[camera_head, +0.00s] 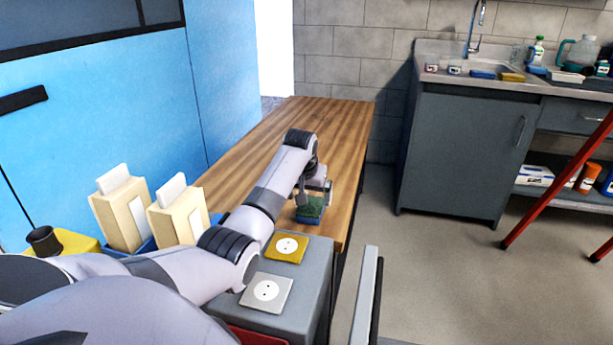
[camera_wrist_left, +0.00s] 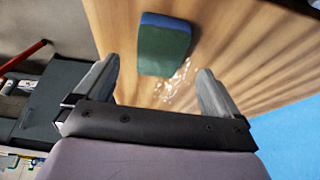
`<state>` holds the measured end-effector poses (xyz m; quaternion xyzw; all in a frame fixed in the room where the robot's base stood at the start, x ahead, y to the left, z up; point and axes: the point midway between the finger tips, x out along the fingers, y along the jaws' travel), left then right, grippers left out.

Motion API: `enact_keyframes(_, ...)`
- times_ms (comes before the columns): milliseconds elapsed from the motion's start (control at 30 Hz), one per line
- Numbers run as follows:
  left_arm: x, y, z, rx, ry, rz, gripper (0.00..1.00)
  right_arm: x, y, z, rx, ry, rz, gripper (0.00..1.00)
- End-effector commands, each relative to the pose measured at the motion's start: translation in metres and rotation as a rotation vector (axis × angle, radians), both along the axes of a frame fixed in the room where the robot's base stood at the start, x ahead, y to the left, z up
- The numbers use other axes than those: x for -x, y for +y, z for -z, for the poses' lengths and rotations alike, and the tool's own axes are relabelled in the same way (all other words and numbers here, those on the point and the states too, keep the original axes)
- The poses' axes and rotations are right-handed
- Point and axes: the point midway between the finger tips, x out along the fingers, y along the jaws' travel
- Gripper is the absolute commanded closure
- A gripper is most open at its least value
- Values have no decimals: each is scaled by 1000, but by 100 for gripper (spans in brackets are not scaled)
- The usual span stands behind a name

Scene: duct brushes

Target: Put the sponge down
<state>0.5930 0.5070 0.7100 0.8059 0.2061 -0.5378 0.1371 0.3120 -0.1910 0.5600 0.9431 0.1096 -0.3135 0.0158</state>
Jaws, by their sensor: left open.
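The sponge (camera_head: 309,208) is a small block, green with a blue edge, on the wooden table near its right edge in the head view. In the left wrist view the sponge (camera_wrist_left: 163,46) lies on the wood beyond the fingertips, with no finger touching it there. My left gripper (camera_head: 314,190) is just above the sponge in the head view. In the left wrist view my left gripper (camera_wrist_left: 157,75) has its two fingers wide apart with nothing between them. A shiny wet-looking patch (camera_wrist_left: 175,85) lies beside the sponge. My right gripper is not in view.
The wooden table (camera_head: 318,118) is clear toward its far end. A grey box (camera_head: 310,268) with two socket-like plates stands nearer, beside two cream cartons (camera_head: 122,212). A sink counter (camera_head: 505,78) and red poles (camera_head: 560,180) are at the right.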

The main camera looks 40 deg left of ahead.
Motion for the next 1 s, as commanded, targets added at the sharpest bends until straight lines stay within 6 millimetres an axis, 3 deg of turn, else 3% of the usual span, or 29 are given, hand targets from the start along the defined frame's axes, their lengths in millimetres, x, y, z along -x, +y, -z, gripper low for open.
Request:
enact_keyframes(100,6,-4,-22,-1,-3,0,3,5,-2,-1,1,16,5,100)
enact_keyframes(400,19,-10,-53,0,0,-1,3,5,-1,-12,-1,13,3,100)
enact_keyframes(1000,21,-11,-57,0,1,0,3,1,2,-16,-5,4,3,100)
